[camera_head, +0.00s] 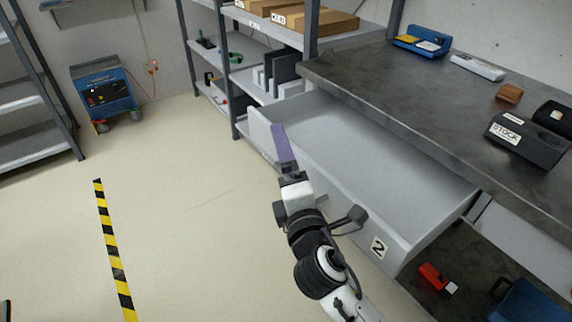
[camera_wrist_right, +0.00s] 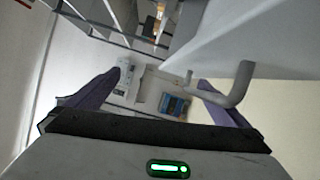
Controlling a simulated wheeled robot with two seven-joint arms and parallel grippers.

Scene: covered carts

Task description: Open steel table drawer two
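The drawer marked 2 (camera_head: 379,247) under the steel table (camera_head: 400,85) stands pulled well out, and its grey inside looks empty. My right gripper (camera_head: 283,148), with purple fingers, is outside the drawer front, near its far left end. In the right wrist view my right gripper (camera_wrist_right: 155,98) has its fingers wide apart. The drawer's curved grey handle (camera_wrist_right: 240,85) shows by the right-hand finger there; I cannot tell whether they touch. In the head view the handle is mostly hidden by my arm. My left gripper is not in view.
A black STOCK box (camera_head: 527,138), a brown block (camera_head: 509,93) and a blue tray (camera_head: 422,41) are on the tabletop. A red item (camera_head: 436,278) lies on the lower shelf. Shelving stands behind. A blue machine (camera_head: 104,92) is by the wall.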

